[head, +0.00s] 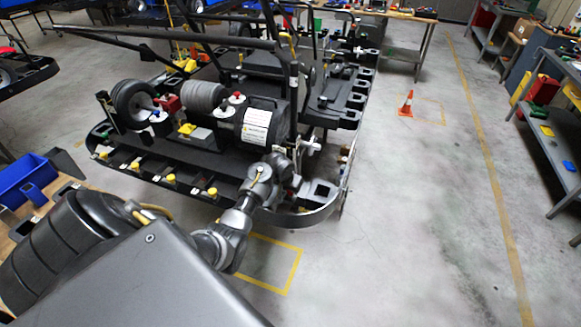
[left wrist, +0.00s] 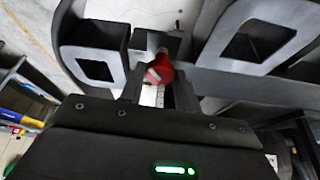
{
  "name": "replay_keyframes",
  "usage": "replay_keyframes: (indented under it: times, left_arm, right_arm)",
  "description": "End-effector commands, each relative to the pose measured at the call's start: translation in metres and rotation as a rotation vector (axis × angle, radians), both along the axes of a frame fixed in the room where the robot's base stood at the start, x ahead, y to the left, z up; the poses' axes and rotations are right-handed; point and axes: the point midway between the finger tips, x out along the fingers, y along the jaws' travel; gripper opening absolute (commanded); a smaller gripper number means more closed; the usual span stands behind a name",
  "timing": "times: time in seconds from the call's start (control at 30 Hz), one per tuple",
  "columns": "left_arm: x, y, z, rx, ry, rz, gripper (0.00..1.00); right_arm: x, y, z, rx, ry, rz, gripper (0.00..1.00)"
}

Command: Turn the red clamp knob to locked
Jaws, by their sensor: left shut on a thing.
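The red clamp knob (left wrist: 160,67) shows in the middle of the left wrist view, in front of the kart's dark frame. My left gripper (left wrist: 158,85) has its two dark fingers on either side of the knob and is shut on it. In the head view my left arm reaches from the lower left to the near right corner of the kart (head: 215,160). There the wrist and gripper (head: 288,179) cover the knob, so I cannot make it out. The knob's exact angle is hard to tell. My right gripper is in neither view.
A blue bin (head: 25,182) stands on a bench at the left. An orange cone (head: 406,103) is on the floor behind the kart. Grey shelves (head: 553,150) line the right side. The floor between kart and shelves is clear.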

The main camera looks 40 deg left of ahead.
Motion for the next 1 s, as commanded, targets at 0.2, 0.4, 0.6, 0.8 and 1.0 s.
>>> replay_keyframes:
  times: [0.2, 0.4, 0.6, 0.8, 1.0]
  left_arm:
    - [0.0010, 0.0024, 0.0014, -0.001, -0.003, -0.203, 0.09]
    - [0.0011, 0.0044, 0.0016, 0.000, -0.003, -0.381, 0.09]
    - [0.0014, 0.0053, 0.0017, 0.000, -0.002, -0.527, 0.09]
    - [0.0015, 0.0057, 0.0015, 0.000, -0.002, -0.627, 0.09]
    - [0.0014, 0.0061, 0.0012, 0.001, -0.002, -0.682, 0.09]
  right_arm:
    - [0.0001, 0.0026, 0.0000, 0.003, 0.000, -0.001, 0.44]
    - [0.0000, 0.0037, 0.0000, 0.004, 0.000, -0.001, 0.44]
    - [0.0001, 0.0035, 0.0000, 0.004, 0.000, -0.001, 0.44]
    - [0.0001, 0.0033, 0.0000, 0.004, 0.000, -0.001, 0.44]
    - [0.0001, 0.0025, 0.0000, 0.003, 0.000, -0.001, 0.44]
